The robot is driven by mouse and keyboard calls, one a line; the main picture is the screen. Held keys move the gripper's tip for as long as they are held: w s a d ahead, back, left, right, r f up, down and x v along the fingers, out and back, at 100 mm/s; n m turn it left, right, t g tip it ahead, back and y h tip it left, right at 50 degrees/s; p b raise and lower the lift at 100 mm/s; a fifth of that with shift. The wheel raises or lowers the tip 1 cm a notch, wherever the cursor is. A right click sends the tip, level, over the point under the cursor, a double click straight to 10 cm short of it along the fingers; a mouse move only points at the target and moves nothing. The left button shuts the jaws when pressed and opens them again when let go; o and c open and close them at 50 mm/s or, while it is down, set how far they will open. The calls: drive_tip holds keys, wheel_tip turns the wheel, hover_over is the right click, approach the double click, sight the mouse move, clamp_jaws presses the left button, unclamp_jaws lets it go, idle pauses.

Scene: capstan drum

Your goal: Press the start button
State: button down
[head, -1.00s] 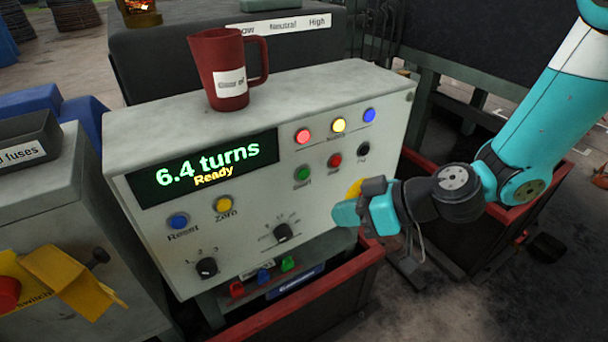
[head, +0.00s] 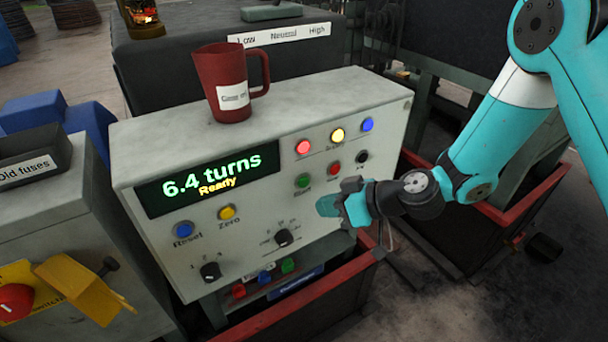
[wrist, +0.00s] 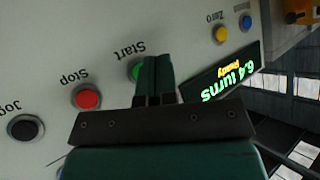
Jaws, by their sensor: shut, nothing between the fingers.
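The green start button (head: 303,181) is on the front of the grey control box (head: 330,210), left of the red stop button (head: 334,168). In the wrist view, which is upside down, the start button (wrist: 137,71) is partly hidden behind the fingers, with its "Start" label above it. My gripper (head: 325,206) is shut and empty, in front of the panel and below right of the start button in the head view. In the wrist view my gripper (wrist: 157,62) overlaps the button's right side. I cannot tell whether the fingertips touch it. The display (head: 208,180) reads "6.4 turns" and "Ready".
A red mug (head: 230,95) stands on top of the box. A black jog button (wrist: 25,130) lies beyond stop. Blue reset (head: 184,229) and yellow zero (head: 228,212) buttons and knobs are on the same panel. A red-rimmed bin (head: 300,318) stands below.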

sight(304, 182)
drive_tip(key=shift+w+a, duration=0.55)
drive_tip(key=shift+w, duration=0.25)
drive_tip(key=shift+w+a, duration=0.5)
drive_tip(key=shift+w, duration=0.25)
drive_tip(key=shift+w, duration=0.1)
idle(0.8)
drive_tip(key=shift+w+a+b, duration=0.25)
drive_tip(key=shift+b, duration=0.1)
